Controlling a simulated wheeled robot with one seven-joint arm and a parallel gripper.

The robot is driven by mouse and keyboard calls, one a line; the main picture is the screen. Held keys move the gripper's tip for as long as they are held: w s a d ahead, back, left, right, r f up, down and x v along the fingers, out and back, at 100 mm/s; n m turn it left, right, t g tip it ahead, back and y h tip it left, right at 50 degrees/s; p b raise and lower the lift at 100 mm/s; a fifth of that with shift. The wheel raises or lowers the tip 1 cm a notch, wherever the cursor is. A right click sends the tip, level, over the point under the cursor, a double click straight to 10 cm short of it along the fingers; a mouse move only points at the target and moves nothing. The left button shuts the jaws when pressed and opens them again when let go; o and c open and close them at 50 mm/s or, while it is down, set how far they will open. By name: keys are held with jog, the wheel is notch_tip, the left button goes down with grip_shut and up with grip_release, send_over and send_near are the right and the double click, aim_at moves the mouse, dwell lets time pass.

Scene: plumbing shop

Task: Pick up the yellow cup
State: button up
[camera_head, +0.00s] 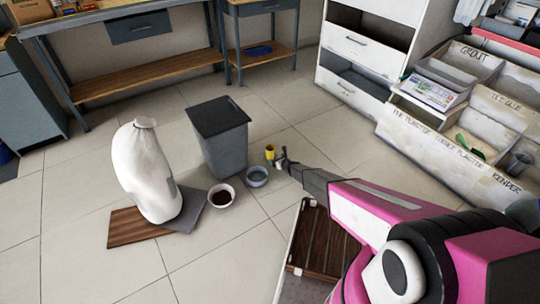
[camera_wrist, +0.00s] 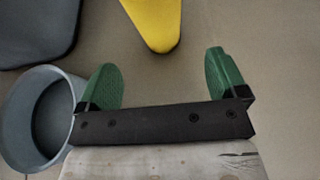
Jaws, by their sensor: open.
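The small yellow cup (camera_head: 269,152) stands on the tiled floor, just right of the grey bin. In the wrist view the yellow cup (camera_wrist: 155,22) shows at the top, cut off by the frame edge, ahead of the fingertips and roughly between their lines. My gripper (camera_head: 282,161) is close to the cup on its right side in the head view. In the wrist view my gripper (camera_wrist: 166,80) has its two green finger pads wide apart, with only floor between them. I cannot tell from these views how far the gripper is above the floor.
A blue-grey bowl (camera_head: 257,177) sits beside the gripper; it also shows in the wrist view (camera_wrist: 20,115). A bowl with dark contents (camera_head: 221,195), a lidded grey bin (camera_head: 222,150) and a white sack (camera_head: 146,170) on boards stand to the left. A wooden slatted platform (camera_head: 318,245) lies below my arm.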

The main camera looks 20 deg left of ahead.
aim_at(272, 156)
jog(key=x, duration=0.9)
jog(key=shift+f, duration=0.1)
jog(key=c, duration=1)
